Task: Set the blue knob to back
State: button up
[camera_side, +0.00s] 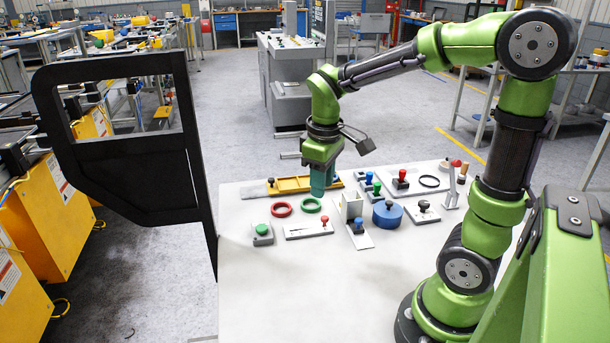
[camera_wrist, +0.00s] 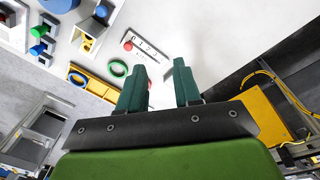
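Two small blue knobs show in the side view, and I cannot tell which one the task means. One blue knob (camera_side: 358,223) stands on a light plate beside a pale upright block; it also shows in the wrist view (camera_wrist: 101,12). The other blue knob (camera_side: 376,188) stands behind the blue cylinder, close to a green knob (camera_side: 369,177). My gripper (camera_side: 320,192) is above the table, to the left of both knobs and apart from them. In the wrist view my gripper (camera_wrist: 160,82) has its two fingers spread with nothing between them.
A blue cylinder (camera_side: 387,215), a pale block (camera_side: 351,206) and a red-knobbed slider (camera_side: 323,223) stand near the front knob. A green ring (camera_side: 311,205), red ring (camera_side: 281,209) and yellow tray (camera_side: 290,185) lie around my gripper. The table's front is clear.

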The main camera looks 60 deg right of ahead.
aim_at(358, 219)
jog(key=d+n+g+h, duration=0.2)
jog(key=d+n+g, duration=0.2)
jog(key=d+n, duration=0.4)
jog(key=x, duration=1)
jog(key=w+x, duration=0.1)
jog(key=x, duration=0.5)
jog(key=shift+a+f, duration=0.15)
jog(key=shift+f, duration=0.15)
jog(key=shift+c, duration=0.3)
grip_shut()
